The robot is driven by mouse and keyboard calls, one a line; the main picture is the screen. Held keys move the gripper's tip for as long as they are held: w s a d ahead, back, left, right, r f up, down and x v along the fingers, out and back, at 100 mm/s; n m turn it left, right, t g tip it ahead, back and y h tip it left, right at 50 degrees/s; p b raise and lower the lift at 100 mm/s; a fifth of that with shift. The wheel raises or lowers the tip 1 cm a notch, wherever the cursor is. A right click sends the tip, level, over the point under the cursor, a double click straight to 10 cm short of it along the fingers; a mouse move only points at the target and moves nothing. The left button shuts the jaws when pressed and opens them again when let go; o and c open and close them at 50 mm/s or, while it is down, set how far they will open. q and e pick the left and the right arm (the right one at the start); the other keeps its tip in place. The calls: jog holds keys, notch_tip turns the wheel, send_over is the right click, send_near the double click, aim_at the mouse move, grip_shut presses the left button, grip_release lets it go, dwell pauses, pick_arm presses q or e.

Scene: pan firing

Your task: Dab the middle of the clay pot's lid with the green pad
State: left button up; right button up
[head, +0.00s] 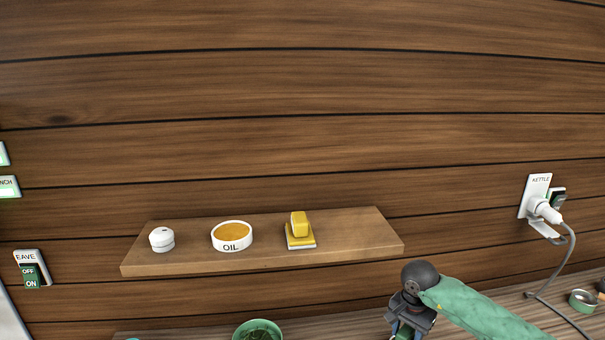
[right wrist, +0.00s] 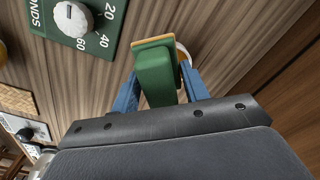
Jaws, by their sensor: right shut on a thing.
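The green pad (right wrist: 156,78) is held between the blue fingers of my right gripper (right wrist: 158,88) in the right wrist view. It has a green block handle and a tan-yellow edge at its far end. In the head view my right gripper (head: 408,322) is at the bottom edge, right of centre, below the shelf; the pad is barely visible there. I cannot make out the clay pot or its lid in either view. My left gripper is not in view.
A wooden shelf (head: 350,240) carries a white knobbed object (head: 161,239), an oil dish (head: 232,236) and a yellow pad (head: 300,231). A green bowl (head: 258,331) is at the bottom. A kettle plug (head: 546,211) and cable are at right. A dial (right wrist: 73,18) shows at upper left in the wrist view.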

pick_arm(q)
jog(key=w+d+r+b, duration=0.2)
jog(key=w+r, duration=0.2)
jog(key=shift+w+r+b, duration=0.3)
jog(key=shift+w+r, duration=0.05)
pick_arm(e)
jog(key=s+a+n, duration=0.2)
jog(key=s+a+f+n, duration=0.1)
jog(key=a+n, duration=0.1)
jog(key=n, duration=0.1)
jog(key=s+a+n, duration=0.2)
jog(key=n, duration=0.1)
jog(key=shift+s+a+f, duration=0.15)
jog(key=shift+s+f, duration=0.2)
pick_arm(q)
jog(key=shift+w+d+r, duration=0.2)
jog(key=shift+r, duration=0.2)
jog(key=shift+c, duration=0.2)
pick_arm(e)
jog(key=shift+s+a+n, duration=0.35)
jog(key=shift+n, duration=0.15)
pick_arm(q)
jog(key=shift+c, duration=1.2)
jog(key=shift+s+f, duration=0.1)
pick_arm(e)
jog(key=shift+r, duration=0.15)
